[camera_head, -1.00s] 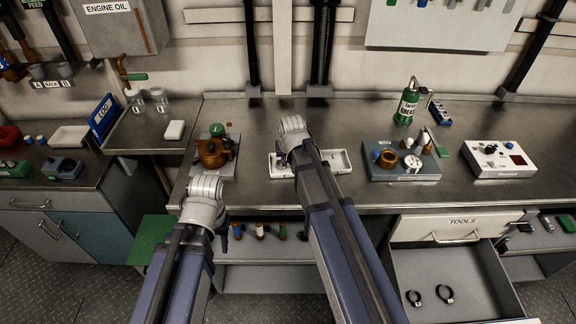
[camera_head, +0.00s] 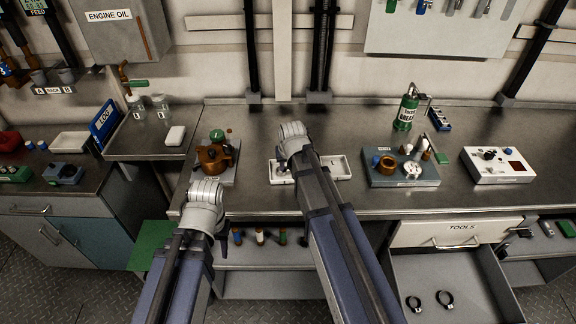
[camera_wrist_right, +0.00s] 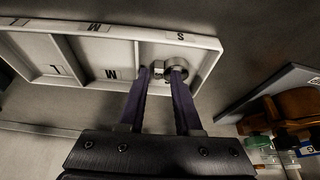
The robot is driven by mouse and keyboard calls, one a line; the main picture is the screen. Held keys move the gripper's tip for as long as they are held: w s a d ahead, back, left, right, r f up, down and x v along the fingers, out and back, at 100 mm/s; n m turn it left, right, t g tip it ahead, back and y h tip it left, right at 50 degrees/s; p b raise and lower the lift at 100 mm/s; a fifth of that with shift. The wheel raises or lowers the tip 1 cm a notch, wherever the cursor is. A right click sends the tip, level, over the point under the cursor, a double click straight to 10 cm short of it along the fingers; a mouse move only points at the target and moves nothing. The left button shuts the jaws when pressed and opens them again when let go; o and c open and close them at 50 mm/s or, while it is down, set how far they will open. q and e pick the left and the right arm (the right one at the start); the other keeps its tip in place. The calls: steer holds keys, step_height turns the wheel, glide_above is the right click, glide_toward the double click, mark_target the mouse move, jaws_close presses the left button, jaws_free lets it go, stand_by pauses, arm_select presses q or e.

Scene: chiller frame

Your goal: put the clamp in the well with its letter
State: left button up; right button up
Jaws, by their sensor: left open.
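The white tray (camera_head: 338,166) lies on the bench and shows large in the right wrist view (camera_wrist_right: 130,32). Its wells carry the letters S, M and L. A small metallic clamp (camera_wrist_right: 181,65) is in the S well, between or beside my right gripper's fingertips. My right gripper (camera_wrist_right: 161,73) reaches down into that well; whether it grips the clamp is unclear. Two black ring clamps, a smaller one (camera_head: 414,304) and a larger one (camera_head: 445,300), lie in the open drawer. My left gripper (camera_head: 222,240) is open and empty before the bench edge, its fingers partly hidden by its wrist.
The open TOOLS drawer (camera_head: 440,272) juts out at lower right. A copper pot (camera_head: 214,158) stands on a board left of the tray. A grey board with parts (camera_head: 400,180) and a white control box (camera_head: 498,166) are to the right. A shelf below holds several small bottles (camera_head: 260,237).

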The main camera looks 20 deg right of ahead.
steer(key=d+p+v, duration=0.1)
steer(key=p+v, duration=0.9)
steer(key=v, duration=0.2)
steer(key=s+a+f+n+g, duration=0.2)
steer(key=s+a+n+g, duration=0.2)
steer(key=s+a, duration=1)
steer(key=s+n, duration=0.1)
steer(key=s, duration=0.3)
steer(key=shift+s+a+n+g, duration=0.2)
steer(key=shift+a+n+g, duration=0.1)
steer(key=shift+a+n, duration=0.1)
steer(key=shift+f, duration=0.15)
